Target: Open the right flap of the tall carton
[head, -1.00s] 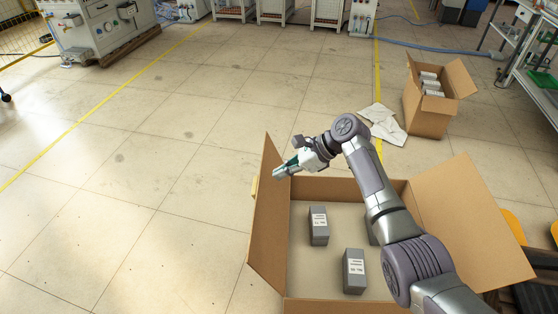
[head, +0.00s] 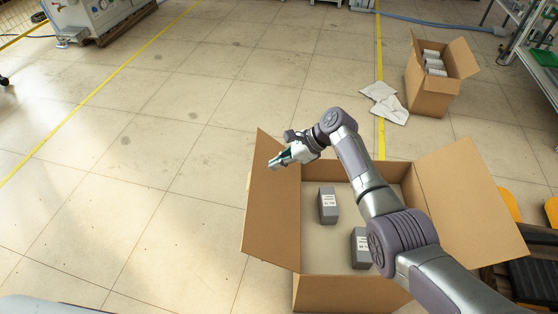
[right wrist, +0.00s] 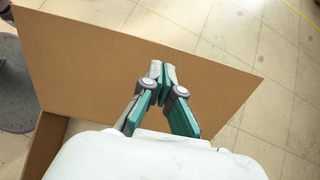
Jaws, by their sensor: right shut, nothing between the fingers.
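The large open carton (head: 350,292) stands on the floor at the lower middle of the head view. Its left-hand flap (head: 268,215) leans outward to the left, and its right-hand flap (head: 465,190) is spread out to the right. My right gripper (head: 273,163) is shut and empty over the inner face of the left-hand flap, near its far end. In the right wrist view, the shut fingertips (right wrist: 163,70) show in front of the brown flap (right wrist: 95,65); whether they touch it I cannot tell. My left gripper is not in view.
Labelled grey boxes (head: 328,205) stand inside the carton; my right arm crosses above it. A smaller open carton (head: 430,98) holding items stands at the back right, beside white sheets (head: 385,102). A rack (head: 540,75) is at the right edge.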

